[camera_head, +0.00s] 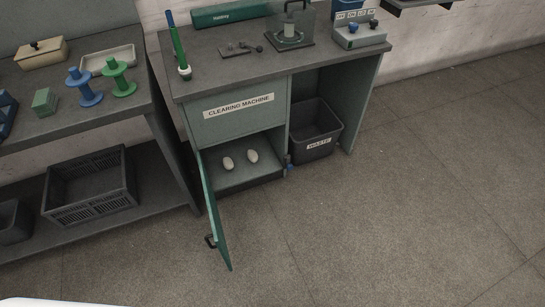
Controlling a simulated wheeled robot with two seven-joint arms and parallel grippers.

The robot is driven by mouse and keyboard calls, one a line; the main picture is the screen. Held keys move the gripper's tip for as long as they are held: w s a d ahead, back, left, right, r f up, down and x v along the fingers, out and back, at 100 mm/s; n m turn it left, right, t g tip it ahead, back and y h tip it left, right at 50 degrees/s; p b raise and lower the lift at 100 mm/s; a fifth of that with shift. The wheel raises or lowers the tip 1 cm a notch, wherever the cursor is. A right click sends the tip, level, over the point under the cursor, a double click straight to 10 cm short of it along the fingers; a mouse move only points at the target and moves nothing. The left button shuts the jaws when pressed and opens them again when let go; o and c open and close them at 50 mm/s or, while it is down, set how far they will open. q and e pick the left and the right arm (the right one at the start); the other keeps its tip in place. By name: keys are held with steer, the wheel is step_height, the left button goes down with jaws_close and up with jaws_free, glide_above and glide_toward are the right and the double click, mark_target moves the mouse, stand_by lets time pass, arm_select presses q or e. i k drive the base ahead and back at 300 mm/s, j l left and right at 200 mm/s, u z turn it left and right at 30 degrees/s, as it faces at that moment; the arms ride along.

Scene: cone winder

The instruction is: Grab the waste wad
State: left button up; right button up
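Two small pale, rounded lumps lie in the open lower compartment (250,178) of the bench marked CLEARING MACHINE. The left lump (228,163) and the right lump (252,156) sit apart, side by side; they look like wads, but I cannot tell which is the waste wad. The compartment's green door (213,215) hangs open toward me at the left, with a dark handle. A dark bin (315,130) labelled WASTE stands in the open bay to the right; its inside looks dark. Neither of my grippers is in view.
The bench top (210,75) holds a green-and-blue rod, a glass-like apparatus and a button box (358,32). A side table (100,125) at left carries blue and green spools, with a dark crate (90,185) below. The floor at right is clear.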

mark_target(252, 154)
steer(key=i+l, duration=0.2)
steer(key=l, duration=0.15)
steer(key=i+l+u, duration=0.15)
steer(key=l, duration=0.25)
steer(key=i+l, duration=0.25)
steer(key=l, duration=0.15)
steer(key=i+l+u, duration=0.1)
steer(key=l, duration=0.3)
steer(key=i, duration=0.1)
